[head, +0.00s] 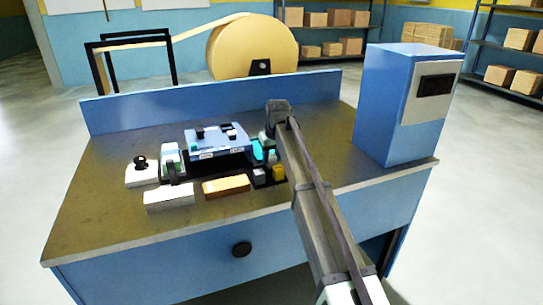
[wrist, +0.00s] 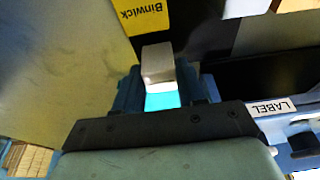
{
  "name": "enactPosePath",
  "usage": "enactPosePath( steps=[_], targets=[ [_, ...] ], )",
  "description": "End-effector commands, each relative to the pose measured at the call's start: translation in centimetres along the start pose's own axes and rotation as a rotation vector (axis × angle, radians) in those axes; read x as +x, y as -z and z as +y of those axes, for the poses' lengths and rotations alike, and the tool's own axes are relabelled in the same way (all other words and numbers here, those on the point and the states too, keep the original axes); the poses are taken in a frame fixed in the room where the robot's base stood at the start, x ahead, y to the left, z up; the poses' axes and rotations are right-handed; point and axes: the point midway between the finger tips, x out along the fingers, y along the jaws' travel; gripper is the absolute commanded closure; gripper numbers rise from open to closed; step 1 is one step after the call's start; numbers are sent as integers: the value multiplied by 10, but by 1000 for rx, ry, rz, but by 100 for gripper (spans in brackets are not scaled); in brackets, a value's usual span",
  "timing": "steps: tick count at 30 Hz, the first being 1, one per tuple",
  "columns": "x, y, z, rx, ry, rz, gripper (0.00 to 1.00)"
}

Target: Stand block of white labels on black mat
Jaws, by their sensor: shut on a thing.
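My gripper (wrist: 160,88) is over the right part of the crowded area on the bench. In the wrist view it is shut on a small block (wrist: 157,62) with a pale grey face, a white band and a cyan part, which looks like the block of white labels. In the head view my arm mostly hides the block and the fingertips. The black mat (wrist: 200,30) is dark beyond the block in the wrist view, and largely covered in the head view. I cannot tell whether the block touches it.
A tall blue box (head: 385,110) stands right.

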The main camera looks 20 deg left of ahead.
Motion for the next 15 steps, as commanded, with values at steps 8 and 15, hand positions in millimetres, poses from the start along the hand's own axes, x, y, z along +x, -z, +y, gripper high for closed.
enactPosePath(
  steps=[8, 15],
  targets=[
    [3, -1, 0, 0, 0, 0, 90],
    [5, -1, 0, 0, 0, 0, 90]
  ],
)
